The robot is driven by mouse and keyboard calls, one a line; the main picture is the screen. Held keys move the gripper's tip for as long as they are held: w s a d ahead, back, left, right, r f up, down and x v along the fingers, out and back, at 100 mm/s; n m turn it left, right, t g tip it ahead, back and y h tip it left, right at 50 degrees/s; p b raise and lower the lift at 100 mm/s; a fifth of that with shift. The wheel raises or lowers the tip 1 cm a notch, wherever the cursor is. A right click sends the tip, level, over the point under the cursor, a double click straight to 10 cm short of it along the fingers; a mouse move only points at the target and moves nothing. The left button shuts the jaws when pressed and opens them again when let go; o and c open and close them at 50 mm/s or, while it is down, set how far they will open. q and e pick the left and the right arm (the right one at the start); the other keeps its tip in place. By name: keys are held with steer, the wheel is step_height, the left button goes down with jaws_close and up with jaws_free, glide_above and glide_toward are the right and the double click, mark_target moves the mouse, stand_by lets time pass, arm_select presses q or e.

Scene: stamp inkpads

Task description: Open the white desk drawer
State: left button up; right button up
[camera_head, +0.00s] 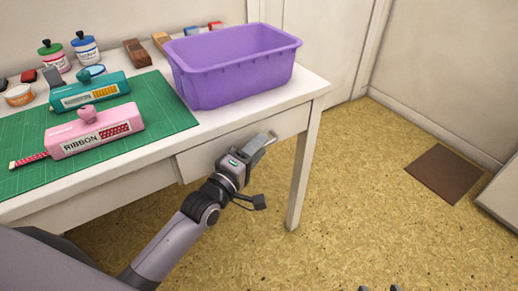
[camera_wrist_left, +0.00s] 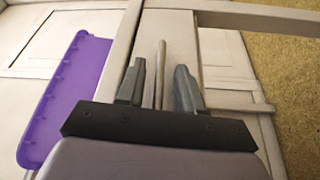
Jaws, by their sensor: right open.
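The white desk drawer (camera_head: 196,163) is set under the tabletop on the right side of the desk. Its front looks about flush with the desk frame in the head view. My left gripper (camera_head: 268,140) is at the drawer front and hides part of it. In the left wrist view a thin, pale bar-like handle (camera_wrist_left: 160,72) lies between the two fingers of my left gripper (camera_wrist_left: 159,82). Gaps show on both sides of the handle, so the fingers are open around it. My right gripper (camera_head: 380,289) shows only its fingertips, apart, at the bottom edge.
A purple bin (camera_head: 235,75) stands on the desk (camera_head: 215,120) above the drawer. A green cutting mat (camera_head: 165,110) holds a pink ribbon dispenser (camera_head: 95,133) and a teal one (camera_head: 90,92). Bottles and small blocks stand behind. A desk leg (camera_head: 303,170) is right of my left gripper. Floor in front is clear.

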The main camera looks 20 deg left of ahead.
arm_select(q)
steer(key=shift+w+d, duration=0.1)
steer(key=shift+w, duration=0.3)
arm_select(e)
steer(key=shift+a, duration=0.1)
arm_select(q)
steer(key=shift+c, duration=0.3)
arm_select(e)
steer(key=shift+r, duration=0.1)
arm_select(q)
jaws_close()
steer(key=shift+s, duration=0.1)
